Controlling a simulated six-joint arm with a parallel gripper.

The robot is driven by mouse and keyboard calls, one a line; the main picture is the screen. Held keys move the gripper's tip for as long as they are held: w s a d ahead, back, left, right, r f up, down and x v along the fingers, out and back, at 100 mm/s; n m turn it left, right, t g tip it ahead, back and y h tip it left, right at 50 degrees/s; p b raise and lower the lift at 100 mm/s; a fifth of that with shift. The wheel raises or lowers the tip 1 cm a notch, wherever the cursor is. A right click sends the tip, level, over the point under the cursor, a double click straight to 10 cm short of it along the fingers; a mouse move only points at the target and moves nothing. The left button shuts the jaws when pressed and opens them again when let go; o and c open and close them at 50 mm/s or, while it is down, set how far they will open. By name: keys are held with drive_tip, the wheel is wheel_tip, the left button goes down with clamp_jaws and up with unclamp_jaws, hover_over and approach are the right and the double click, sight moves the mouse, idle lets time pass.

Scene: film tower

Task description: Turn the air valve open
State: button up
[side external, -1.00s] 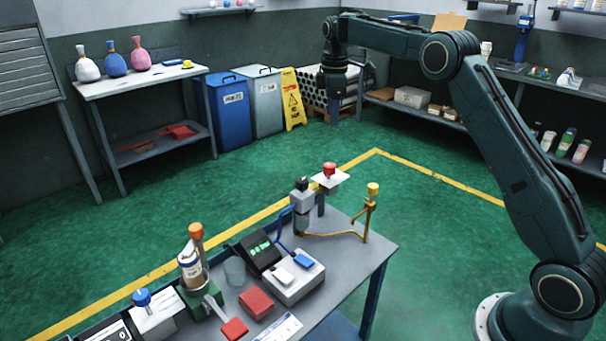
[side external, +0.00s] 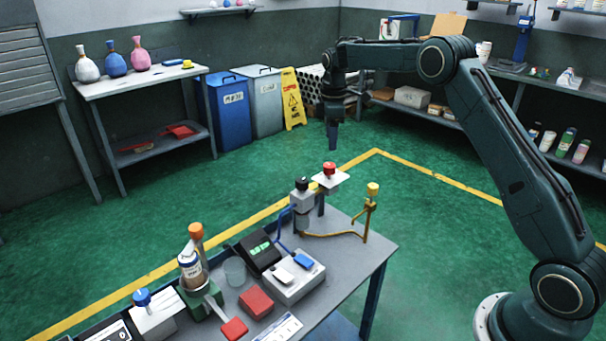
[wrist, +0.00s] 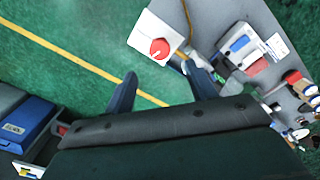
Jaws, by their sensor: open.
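Several coloured knobs stand on or at the grey workbench (side external: 345,262); no label I can read tells which is the air valve. A red knob (side external: 329,168) sits on a white plate (side external: 340,180) at the bench's far end. The red knob also shows in the wrist view (wrist: 160,48). A yellow knob (side external: 373,189) tops a brass pipe at the right, and a black cap (side external: 302,184) tops a grey cylinder. My gripper (side external: 333,147) hangs pointing down, above and apart from the red knob. In the wrist view my open gripper (wrist: 160,76) has nothing between its fingers.
Lower on the bench stand an orange knob (side external: 196,231), a blue knob (side external: 142,297), a bottle (side external: 190,267), a clear cup (side external: 235,270), a pedal-like box (side external: 295,278) and red blocks (side external: 256,302). Bins (side external: 230,108) stand behind. The green floor between is clear.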

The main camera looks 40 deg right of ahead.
sight(330, 165)
wheel_tip(330, 165, down, 9)
drive_tip(key=shift+w+d+f, duration=0.1)
drive_tip(key=shift+f, duration=0.1)
idle(0.3)
drive_tip(key=shift+c, duration=0.3)
drive_tip(key=c, duration=0.9)
